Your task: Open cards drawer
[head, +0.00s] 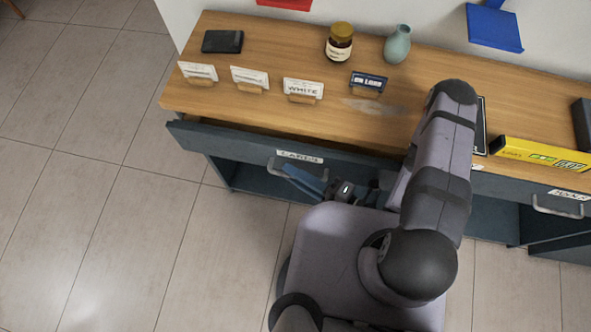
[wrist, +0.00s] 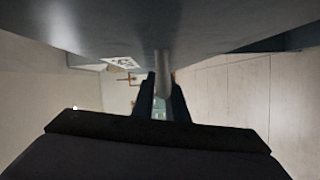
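The cards drawer (head: 225,145) is a dark blue-grey front under the wooden top, with a white label (head: 299,157) reading CARDS. Its front stands out from the cabinet, with a narrow dark gap behind its upper edge. Its bar handle (head: 284,168) is partly hidden by my gripper (head: 308,180) in the head view. In the wrist view the handle bar (wrist: 163,76) lies between the two fingers of my gripper (wrist: 162,84), which look closed on it. The drawer's inside is mostly hidden.
A second drawer handle (head: 558,205) is at the right. The wooden top (head: 300,60) holds card stands, a brown jar (head: 339,43), a teal vase (head: 397,45), a black device (head: 222,41) and a yellow box (head: 540,153). The floor (head: 100,220) at left is clear.

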